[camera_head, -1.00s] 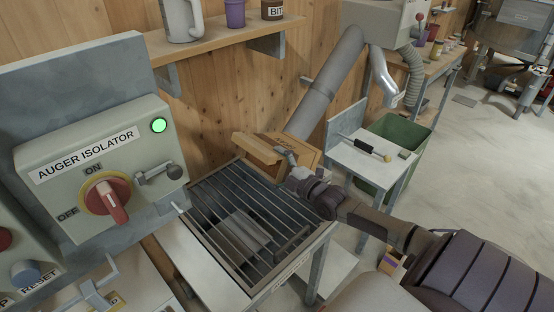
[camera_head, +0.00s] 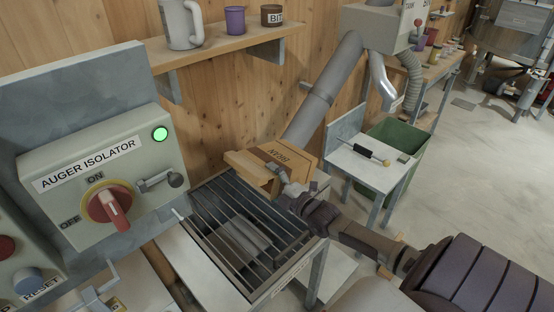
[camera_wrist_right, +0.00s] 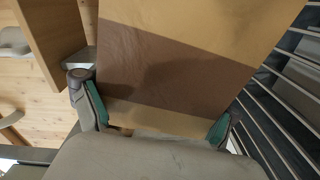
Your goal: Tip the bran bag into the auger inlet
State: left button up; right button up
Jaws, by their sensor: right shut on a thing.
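The bran bag (camera_head: 287,157), a tan block-like bag lettered BRAN, is above the back edge of the auger inlet (camera_head: 252,288). The inlet has a dark barred grate, with a paler shape visible under the bars. My right gripper (camera_head: 287,181) is shut on the bag at its near side. In the right wrist view, the bag (camera_wrist_right: 185,65), tan with a brown band, sits between the two teal-padded fingers (camera_wrist_right: 152,118). The bag looks tilted, and I see nothing coming out of it. Its mouth cannot be made out. My left gripper is not in view.
The auger isolator box (camera_head: 110,165) at left has a red knob and a lit green lamp. A shelf (camera_head: 220,52) with a jug and pots runs above. A grey sloping pipe (camera_head: 325,90) stands behind the bag. A small table (camera_head: 372,172) and green bin (camera_head: 400,135) are at right.

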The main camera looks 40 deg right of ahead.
jog(key=shift+r, duration=0.25)
jog(key=shift+a+r+n+p, duration=0.15)
jog(key=shift+r+n+p, duration=0.05)
jog(key=shift+n+p, duration=0.35)
jog(key=shift+a+n, duration=0.15)
jog(key=shift+n, duration=0.2)
jog(key=shift+a+r+n+p, duration=0.2)
jog(key=shift+n+p, duration=0.2)
jog(key=shift+p, duration=0.2)
jog(key=shift+n, duration=0.3)
jog(key=shift+a+n, duration=0.15)
jog(key=shift+n, duration=0.15)
